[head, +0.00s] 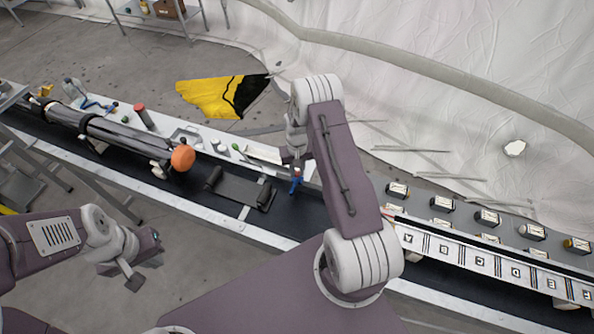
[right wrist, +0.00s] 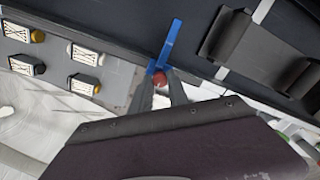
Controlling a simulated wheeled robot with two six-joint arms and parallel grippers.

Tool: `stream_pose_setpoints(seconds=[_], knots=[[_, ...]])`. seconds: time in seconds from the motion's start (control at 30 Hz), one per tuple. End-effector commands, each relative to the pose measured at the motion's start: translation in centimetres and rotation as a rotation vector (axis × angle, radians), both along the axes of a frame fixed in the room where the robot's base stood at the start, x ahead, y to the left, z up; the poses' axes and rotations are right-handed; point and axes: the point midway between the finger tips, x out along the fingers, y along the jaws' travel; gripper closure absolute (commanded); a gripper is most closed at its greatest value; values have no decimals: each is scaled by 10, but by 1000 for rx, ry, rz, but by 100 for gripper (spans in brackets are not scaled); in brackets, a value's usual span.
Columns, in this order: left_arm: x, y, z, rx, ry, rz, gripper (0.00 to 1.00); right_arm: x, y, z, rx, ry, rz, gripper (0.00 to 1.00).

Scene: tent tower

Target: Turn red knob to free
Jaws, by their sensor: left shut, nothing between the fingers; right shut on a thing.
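The red knob (right wrist: 159,79) is small and round and sits between the fingertips of my right gripper (right wrist: 161,82), which is shut on it. Blue flat bars (right wrist: 171,45) lie at the knob, and one long bar points away from the gripper across the dark strip. In the head view the blue part (head: 297,183) shows just below my right gripper (head: 294,160), and the knob is mostly hidden there. My left gripper (head: 138,270) is shut and empty at the lower left, away from the bench.
A long dark bench (head: 225,208) with a white edge crosses the view. A grey cradle (head: 240,188) stands left of the knob, with an orange-ended tube (head: 183,158) farther left. A lettered panel (head: 480,262) and several small boxes (head: 487,217) stand right. A yellow-black cloth (head: 222,96) lies behind.

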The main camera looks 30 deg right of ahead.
Motion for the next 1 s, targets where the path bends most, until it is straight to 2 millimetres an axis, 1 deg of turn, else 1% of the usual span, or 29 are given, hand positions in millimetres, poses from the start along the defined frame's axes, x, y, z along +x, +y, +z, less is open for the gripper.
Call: stream_pose_setpoints(seconds=[0.2, 0.23, 0.3, 0.57, 0.67, 0.77, 1.0], knots=[[0, 0, 0, 0, 0, 0, 100, 0, 0, 0, 0, -1, 0, 100], [0, 0, 0, 0, 0, 0, 100, 0, 0, 0, 0, -1, 0, 74], [0, 0, 0, 0, 0, 0, 100, 0, 0, 0, 0, -1, 0, 58], [0, 0, 0, 0, 0, 0, 100, 0, 0, 0, 0, 0, -1, 58], [0, 0, -3, 0, 0, 0, 100, 1, 0, 4, 0, -1, -1, 58], [0, 0, -10, 0, 0, 0, 100, 2, 0, 18, -1, -5, -1, 58], [0, 0, -27, 0, 0, 0, 100, 1, 0, 69, -1, -5, -1, 58]])
